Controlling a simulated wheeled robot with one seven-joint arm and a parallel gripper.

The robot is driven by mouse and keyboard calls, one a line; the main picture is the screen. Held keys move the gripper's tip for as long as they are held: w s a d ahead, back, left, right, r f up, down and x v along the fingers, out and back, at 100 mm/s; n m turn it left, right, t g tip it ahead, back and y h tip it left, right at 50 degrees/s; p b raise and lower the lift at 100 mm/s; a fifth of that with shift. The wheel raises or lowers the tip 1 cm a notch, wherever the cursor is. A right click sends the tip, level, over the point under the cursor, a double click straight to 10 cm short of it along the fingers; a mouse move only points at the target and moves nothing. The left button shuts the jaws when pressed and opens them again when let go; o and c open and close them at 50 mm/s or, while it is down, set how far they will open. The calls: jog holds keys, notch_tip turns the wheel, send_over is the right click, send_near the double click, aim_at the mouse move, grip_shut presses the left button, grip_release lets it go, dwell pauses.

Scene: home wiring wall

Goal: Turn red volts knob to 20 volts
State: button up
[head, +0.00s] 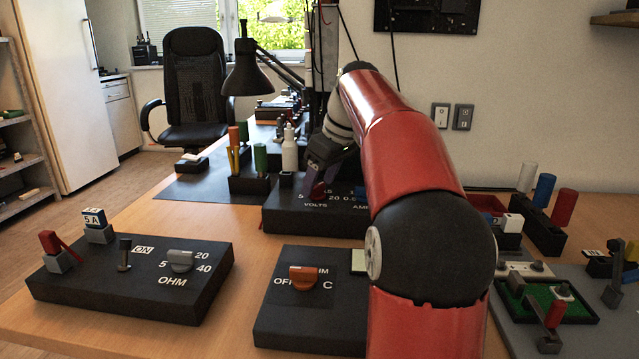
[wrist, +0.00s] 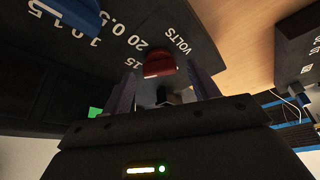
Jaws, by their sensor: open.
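The red volts knob (wrist: 160,64) stands on the black volts-and-amps box (head: 285,224), beside the printed word VOLTS. In the wrist view, the numbers 15 and 20 are printed near it. My open gripper (wrist: 164,82) has its two purple fingers on either side of the red knob, with space between them. In the head view, my gripper (head: 322,186) is low over the left part of the box and mostly hides the knob. I cannot tell which number the knob points to, or whether a finger touches it.
A blue knob (wrist: 76,14) is on the same box beside the red one. A box with a grey ohm knob (head: 180,261) is at the front left. A box with an orange knob (head: 303,275) is at the front middle. A white bottle (head: 290,150) stands behind.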

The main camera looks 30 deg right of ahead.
jog(key=shift+w+f, duration=0.1)
jog(key=shift+f, duration=0.15)
jog(key=c, duration=1)
jog(key=shift+a+m, duration=0.1)
jog(key=shift+m, duration=0.2)
jog(key=m+h+p, duration=0.1)
jog(key=m, duration=0.1)
jog(key=m+h, duration=0.1)
jog(key=m, duration=0.2)
jog(key=shift+a+r+p, duration=0.15)
jog(key=shift+a+p, duration=0.05)
jog(key=shift+p, duration=0.2)
jog(key=m+h+p, duration=0.1)
jog(key=m, duration=0.2)
jog(key=m+h+p, duration=0.1)
jog(key=m, duration=0.2)
jog(key=shift+h, duration=0.3)
